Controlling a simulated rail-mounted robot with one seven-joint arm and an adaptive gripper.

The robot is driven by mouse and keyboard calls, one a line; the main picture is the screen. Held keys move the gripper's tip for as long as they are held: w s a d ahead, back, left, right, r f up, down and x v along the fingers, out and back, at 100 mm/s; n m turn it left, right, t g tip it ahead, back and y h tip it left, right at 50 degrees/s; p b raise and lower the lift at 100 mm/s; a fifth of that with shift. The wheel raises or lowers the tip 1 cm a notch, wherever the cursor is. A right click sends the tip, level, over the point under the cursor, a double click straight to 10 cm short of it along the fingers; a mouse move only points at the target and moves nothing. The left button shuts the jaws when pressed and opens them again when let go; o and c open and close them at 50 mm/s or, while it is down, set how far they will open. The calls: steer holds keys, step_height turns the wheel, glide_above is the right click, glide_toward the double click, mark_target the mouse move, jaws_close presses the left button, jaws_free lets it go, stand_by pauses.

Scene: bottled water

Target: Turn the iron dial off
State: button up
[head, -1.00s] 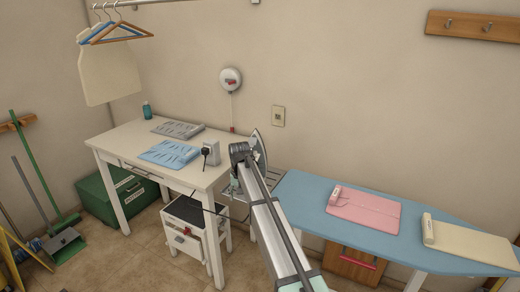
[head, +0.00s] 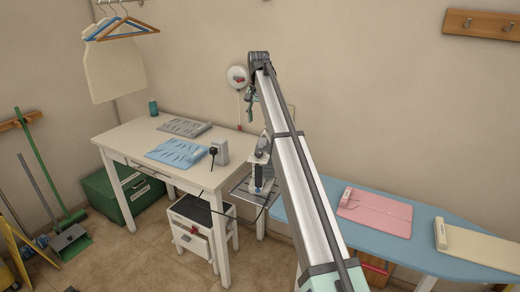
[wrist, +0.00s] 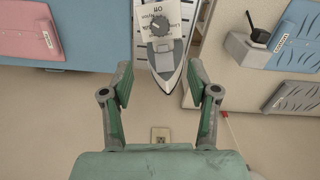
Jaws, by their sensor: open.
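The iron (wrist: 168,62) shows in the wrist view with its pointed tip toward my gripper. A dark round dial (wrist: 159,25) sits on a pale plate at the top, with "Off", "Linen" and "Nylon" lettering around it; its exact pointer setting is hard to read. My gripper (wrist: 160,75) is open, its green fingers on either side of the iron's tip, with nothing held. In the head view the iron (head: 265,150) stands on a wire rest, partly hidden by my arm. My gripper (head: 251,103) hangs above it, near the wall.
A blue ironing board (head: 400,238) with pink and cream folded cloths lies to the right. A white table (head: 122,133) with folded cloths and a grey box with a black plug (head: 219,151) stands left. A wall outlet (wrist: 160,135) is behind the iron.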

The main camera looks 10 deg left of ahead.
mark_target(259, 152)
step_height(259, 152, down, 14)
steer(key=p, duration=0.2)
steer(key=shift+f+p, duration=0.1)
steer(key=shift+p, duration=0.3)
steer(key=shift+s, duration=0.1)
jaws_close()
